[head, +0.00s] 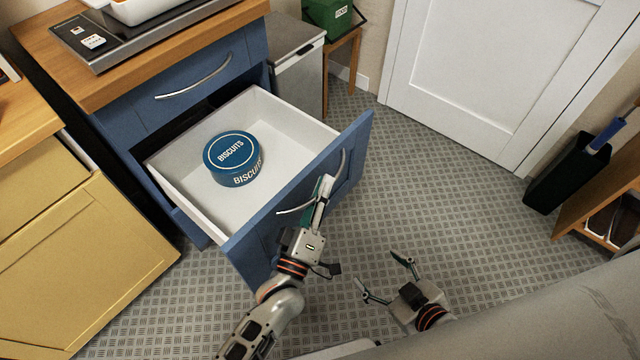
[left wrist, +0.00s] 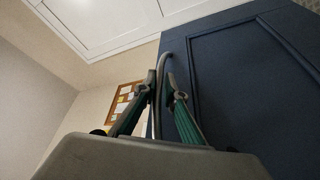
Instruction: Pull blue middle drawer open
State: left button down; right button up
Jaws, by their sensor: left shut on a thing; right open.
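The blue middle drawer (head: 300,215) stands well out from the blue cabinet (head: 140,115), its white inside showing. A round blue biscuit tin (head: 232,158) lies in it. My left gripper (head: 323,190) is at the drawer's front, shut on its curved metal handle (head: 341,168). In the left wrist view the handle (left wrist: 158,95) runs between the two fingers of the left gripper (left wrist: 160,95), beside the dark blue drawer front (left wrist: 240,80). My right gripper (head: 378,275) is open and empty above the floor, to the right of the left arm.
A closed drawer with a metal handle (head: 195,78) is above the open one. A yellow cabinet (head: 80,265) stands at the left. A grey bin (head: 298,70) is behind the drawer. The patterned floor (head: 430,160) toward the white door (head: 490,70) is clear.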

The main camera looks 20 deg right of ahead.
pick_arm(q)
jog(key=c, duration=2.4)
grip_release()
jog(key=shift+o, duration=0.2)
jog(key=v, duration=1.2)
jog(key=shift+s+a, duration=0.1)
